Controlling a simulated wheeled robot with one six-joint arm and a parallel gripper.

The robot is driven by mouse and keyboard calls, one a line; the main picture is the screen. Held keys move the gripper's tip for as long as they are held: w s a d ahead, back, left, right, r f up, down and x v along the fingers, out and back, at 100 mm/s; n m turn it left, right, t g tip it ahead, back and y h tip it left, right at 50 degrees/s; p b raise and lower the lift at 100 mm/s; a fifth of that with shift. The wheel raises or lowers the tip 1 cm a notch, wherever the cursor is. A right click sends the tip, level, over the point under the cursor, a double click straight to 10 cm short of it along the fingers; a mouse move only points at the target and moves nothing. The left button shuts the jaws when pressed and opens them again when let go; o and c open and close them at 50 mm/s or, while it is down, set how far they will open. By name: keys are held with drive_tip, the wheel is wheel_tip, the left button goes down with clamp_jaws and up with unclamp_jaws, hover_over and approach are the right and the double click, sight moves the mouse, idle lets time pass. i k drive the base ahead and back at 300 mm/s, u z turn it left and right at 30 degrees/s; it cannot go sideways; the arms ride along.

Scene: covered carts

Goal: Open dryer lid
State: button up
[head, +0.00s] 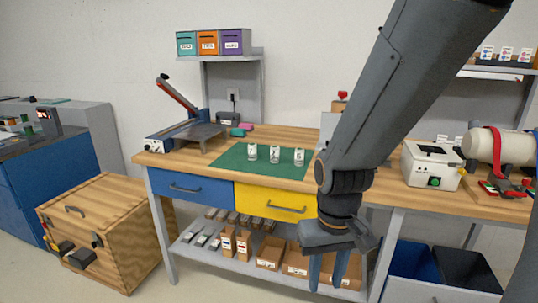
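A white box-shaped machine (432,165) with a green button on its front stands on the right part of the wooden bench. It looks like the dryer, though I cannot read a label that says so. Its top appears closed, with a small handle-like part on it. My gripper (328,272) hangs low in front of the bench, left of and below this machine, with its blue fingers pointing down. The fingers are apart with nothing visible between them. My arm crosses the view and hides part of the bench.
Three small white labelled containers (273,154) stand on a green mat (232,162). A blue-based machine with a raised lever (188,132) is at left. A cream cylinder with a red clamp (508,146) is at right. A wooden chest (120,235) stands on the floor.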

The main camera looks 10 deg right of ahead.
sight(419, 150)
drive_tip(key=z, duration=1.45)
drive_tip(key=k, duration=0.35)
drive_tip(key=u, duration=0.7)
drive_tip(key=i, duration=0.75)
drive_tip(key=z, duration=0.1)
